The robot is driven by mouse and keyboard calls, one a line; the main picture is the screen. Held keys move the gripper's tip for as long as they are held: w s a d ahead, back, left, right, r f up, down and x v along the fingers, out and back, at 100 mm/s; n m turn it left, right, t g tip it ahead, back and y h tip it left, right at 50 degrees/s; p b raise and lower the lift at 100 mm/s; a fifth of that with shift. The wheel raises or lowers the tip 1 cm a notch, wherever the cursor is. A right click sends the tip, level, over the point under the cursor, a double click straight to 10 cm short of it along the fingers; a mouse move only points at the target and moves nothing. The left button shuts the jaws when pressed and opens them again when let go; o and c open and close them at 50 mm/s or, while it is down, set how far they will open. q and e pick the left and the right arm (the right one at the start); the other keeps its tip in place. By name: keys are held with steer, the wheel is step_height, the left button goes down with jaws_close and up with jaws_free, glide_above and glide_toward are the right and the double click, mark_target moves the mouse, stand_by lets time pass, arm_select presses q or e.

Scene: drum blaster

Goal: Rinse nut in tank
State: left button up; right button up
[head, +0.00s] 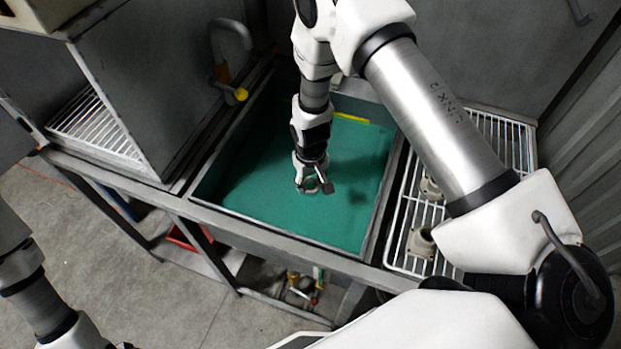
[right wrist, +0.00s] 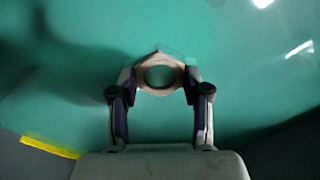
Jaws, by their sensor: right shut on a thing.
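The nut (right wrist: 160,74) is a pale hexagonal ring held between the fingers of my right gripper (right wrist: 160,85) in the right wrist view. In the head view my right gripper (head: 314,188) points down over the tank (head: 345,205), with the nut small and partly hidden at its tips. The tank is a rectangular basin with green liquid or a green floor. The gripper is inside the tank's outline; I cannot tell if the nut touches the liquid. My left arm shows at the lower left of the head view, but its gripper is out of sight.
A wire rack (head: 408,205) right of the tank holds pale metal parts (head: 421,242). A grey cabinet (head: 140,85) with a rack stands left of the tank. A faucet with a yellow end (head: 241,94) is at the tank's back left. Concrete floor lies in front.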

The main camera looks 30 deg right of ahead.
step_height(320, 180, down, 10)
steer(key=b, duration=0.5)
steer(key=shift+r+b, duration=0.2)
steer(key=shift+b, duration=0.2)
steer(key=shift+f, duration=0.1)
steer(key=shift+f+b, duration=0.65)
steer(key=shift+f, duration=0.2)
steer(key=shift+r, duration=0.1)
steer(key=shift+r+p, duration=0.8)
steer(key=shift+r, duration=0.1)
steer(key=shift+f+b, duration=0.7)
steer(key=shift+f, duration=0.3)
